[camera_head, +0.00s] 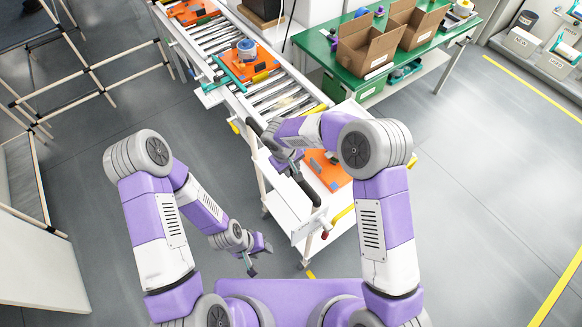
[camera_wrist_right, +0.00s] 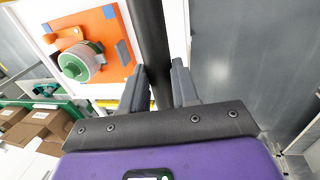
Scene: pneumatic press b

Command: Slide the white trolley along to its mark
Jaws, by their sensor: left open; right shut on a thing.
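The white trolley (camera_head: 288,208) stands at the near end of the roller conveyor, partly hidden by my right arm. It carries an orange plate (camera_head: 328,172), which in the right wrist view (camera_wrist_right: 92,45) holds a green and grey round part. A black handle bar (camera_head: 304,188) runs along the trolley's left side. My right gripper (camera_wrist_right: 158,80) is shut on this bar, with a finger on either side of it. My left gripper (camera_head: 260,260) is open and empty, low and to the left of the trolley, apart from it.
The roller conveyor (camera_head: 210,50) carries orange plates. A green table (camera_head: 440,45) with open cardboard boxes (camera_head: 368,45) stands behind at the right. A pipe rack (camera_head: 85,70) is at the left. A short yellow floor strip (camera_head: 310,274) shows near the trolley's foot.

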